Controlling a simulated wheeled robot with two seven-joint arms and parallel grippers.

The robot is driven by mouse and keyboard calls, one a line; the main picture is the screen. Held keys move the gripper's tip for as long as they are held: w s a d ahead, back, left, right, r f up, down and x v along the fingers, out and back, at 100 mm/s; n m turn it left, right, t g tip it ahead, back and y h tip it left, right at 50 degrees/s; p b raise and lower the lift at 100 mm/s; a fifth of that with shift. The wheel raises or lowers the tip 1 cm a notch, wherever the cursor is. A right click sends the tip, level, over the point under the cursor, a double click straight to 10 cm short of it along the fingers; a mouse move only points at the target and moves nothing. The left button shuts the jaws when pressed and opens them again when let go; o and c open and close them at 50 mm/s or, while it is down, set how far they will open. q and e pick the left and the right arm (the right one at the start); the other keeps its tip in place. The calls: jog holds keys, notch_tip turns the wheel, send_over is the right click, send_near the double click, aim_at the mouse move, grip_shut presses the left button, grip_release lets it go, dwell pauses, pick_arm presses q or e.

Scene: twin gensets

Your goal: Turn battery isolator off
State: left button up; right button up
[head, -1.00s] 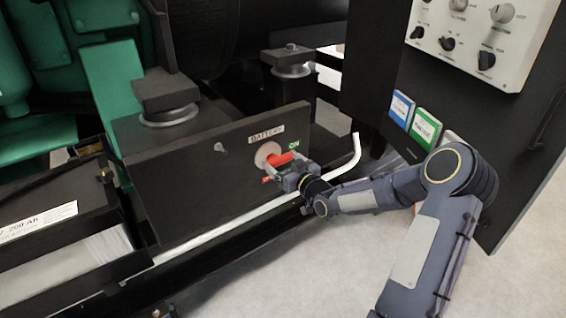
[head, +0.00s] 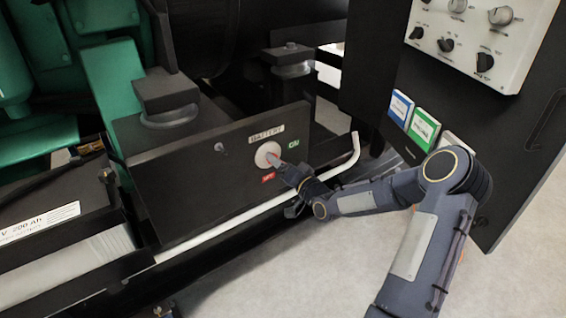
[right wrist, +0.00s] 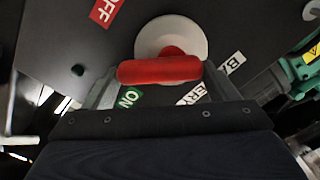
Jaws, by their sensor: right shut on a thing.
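The battery isolator has a pale round disc (head: 266,154) and a red handle (head: 273,156) on a black box front under a BATTERY label (head: 266,134). A green ON label (head: 293,146) is right of the disc and a red OFF label (head: 268,178) is below it. My right gripper (head: 281,166) is shut on the handle and hides much of it in the head view. In the right wrist view the red handle (right wrist: 160,70) lies crosswise between the fingers; its left end points between the OFF label (right wrist: 103,12) and the ON label (right wrist: 130,97). My left gripper is not in view.
A white pipe (head: 235,222) runs low along the box front and bends up right of my gripper. A control panel (head: 480,45) on a black cabinet is at upper right. A battery (head: 60,215) is at left. Pale floor (head: 290,270) is clear in front.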

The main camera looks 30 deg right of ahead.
jog(key=shift+a+f+m+p, duration=0.15)
jog(key=shift+m+p, duration=0.1)
jog(key=shift+m, duration=1.2)
jog(key=shift+a+f+m+p, duration=0.15)
jog(key=shift+m+p, duration=0.15)
jog(key=shift+m, duration=1.1)
jog(key=shift+a+f+m+p, duration=0.15)
jog(key=shift+m+p, duration=0.1)
jog(key=shift+m, duration=1.5)
jog(key=o, duration=0.9)
jog(key=shift+s, duration=0.1)
jog(key=shift+o, duration=0.2)
jog(key=s+p, duration=0.1)
jog(key=s, duration=0.6)
jog(key=shift+s+d, duration=0.35)
jog(key=shift+s, duration=0.05)
